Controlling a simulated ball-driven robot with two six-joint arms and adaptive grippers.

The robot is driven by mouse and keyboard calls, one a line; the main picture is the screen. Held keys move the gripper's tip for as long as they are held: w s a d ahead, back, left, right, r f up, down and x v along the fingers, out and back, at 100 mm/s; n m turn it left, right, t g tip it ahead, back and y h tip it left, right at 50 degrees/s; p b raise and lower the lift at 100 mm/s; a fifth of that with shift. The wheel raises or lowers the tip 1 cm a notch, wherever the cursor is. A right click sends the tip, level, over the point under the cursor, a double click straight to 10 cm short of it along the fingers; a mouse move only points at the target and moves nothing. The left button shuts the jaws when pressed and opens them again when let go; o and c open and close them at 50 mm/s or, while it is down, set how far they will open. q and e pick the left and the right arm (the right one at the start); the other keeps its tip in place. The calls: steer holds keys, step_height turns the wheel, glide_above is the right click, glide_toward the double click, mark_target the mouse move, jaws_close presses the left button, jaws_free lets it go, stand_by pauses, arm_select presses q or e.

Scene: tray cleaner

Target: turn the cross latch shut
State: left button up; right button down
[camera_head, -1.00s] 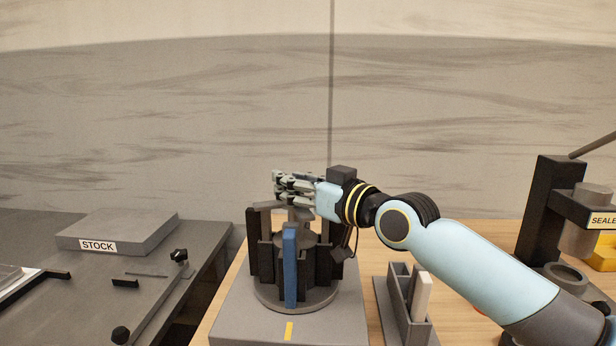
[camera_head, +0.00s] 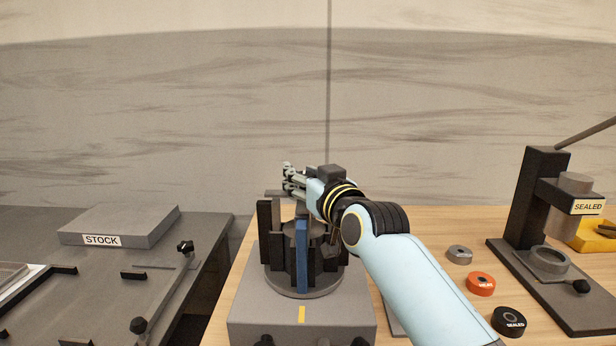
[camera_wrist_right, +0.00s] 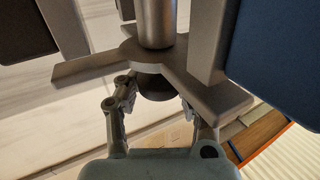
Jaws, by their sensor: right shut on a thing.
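The cross latch (camera_head: 277,193) is a flat grey cross on top of a dark round fixture (camera_head: 318,281) with upright black blocks and one blue block. In the head view, my right gripper (camera_head: 290,180) is at the top of the fixture and covers most of the latch. In the right wrist view, the grey latch arms (camera_wrist_right: 88,70) spread around a central hub beside a metal post. My right gripper's fingers (camera_wrist_right: 155,102) stand either side of a dark rounded knob under the hub, shut on the latch. The exact contact is partly hidden. My left gripper is not in view.
A grey STOCK block (camera_head: 125,222) lies on the dark bench at left, near a hinged bar (camera_head: 165,292). At right stand a press (camera_head: 541,200) and several round pucks, including an orange one (camera_head: 481,284). My right forearm crosses the wood table.

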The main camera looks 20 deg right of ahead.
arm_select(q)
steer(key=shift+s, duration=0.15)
arm_select(e)
steer(key=shift+s+f, duration=0.1)
steer(key=shift+f, duration=0.4)
steer(key=c, duration=1.2)
jaws_free()
steer(key=shift+s, duration=0.1)
steer(key=o, duration=0.4)
steer(key=shift+s+r, duration=0.15)
steer(key=shift+r, duration=0.15)
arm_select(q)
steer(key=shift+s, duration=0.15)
arm_select(e)
steer(key=shift+o, duration=0.2)
steer(key=s, duration=1.1)
steer(key=shift+s+d, duration=0.35)
steer(key=shift+d, duration=0.05)
